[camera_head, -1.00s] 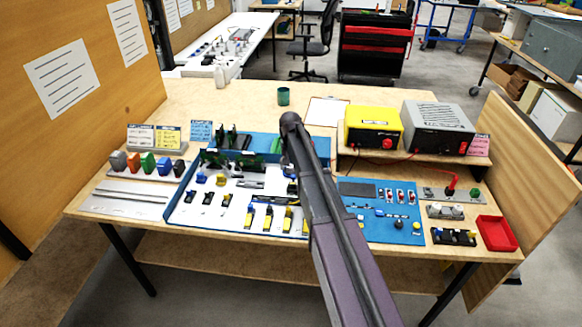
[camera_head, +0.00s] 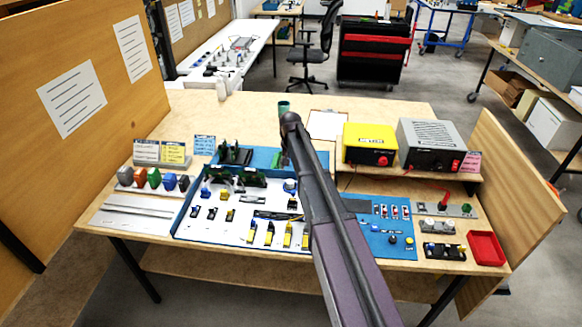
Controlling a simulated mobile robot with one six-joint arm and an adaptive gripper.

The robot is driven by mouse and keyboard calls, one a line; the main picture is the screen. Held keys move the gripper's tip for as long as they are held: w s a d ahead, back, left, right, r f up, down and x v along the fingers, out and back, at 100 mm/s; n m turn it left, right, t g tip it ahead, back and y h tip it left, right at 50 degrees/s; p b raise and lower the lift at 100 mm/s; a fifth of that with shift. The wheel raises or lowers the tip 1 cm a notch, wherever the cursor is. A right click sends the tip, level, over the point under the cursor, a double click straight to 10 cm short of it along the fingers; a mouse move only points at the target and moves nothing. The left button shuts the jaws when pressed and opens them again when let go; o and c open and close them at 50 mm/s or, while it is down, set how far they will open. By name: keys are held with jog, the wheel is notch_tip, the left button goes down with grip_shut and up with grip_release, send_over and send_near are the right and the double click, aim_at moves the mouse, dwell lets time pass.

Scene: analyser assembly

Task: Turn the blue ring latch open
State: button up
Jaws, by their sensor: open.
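A small round blue-and-white part (camera_head: 290,186) stands on the white panel (camera_head: 225,228), just left of my arm. It may be the blue ring latch, but it is too small here to tell, and its turn position cannot be read. The panel lies in a blue-edged tray on the wooden bench. My dark arm rises from the bottom of the picture across the panel's right side, up to a joint near the back of the bench. Part of the panel is also hidden there.
Yellow (camera_head: 369,143) and grey (camera_head: 431,144) boxes stand on a shelf at the back right. A blue control panel (camera_head: 385,246) and a red tray (camera_head: 487,248) lie right of my arm. A green cup (camera_head: 284,107) stands behind. Bare bench lies at the back left.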

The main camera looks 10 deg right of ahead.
jog(key=s+r+n+p, duration=0.1)
jog(key=s+r+p, duration=0.1)
jog(key=s, duration=1.1)
jog(key=s+r+n+p, duration=0.2)
jog(key=s, duration=1.1)
jog(key=shift+s+r, duration=0.35)
jog(key=shift+s, duration=0.05)
jog(key=shift+d, duration=0.1)
jog(key=shift+s, duration=1.15)
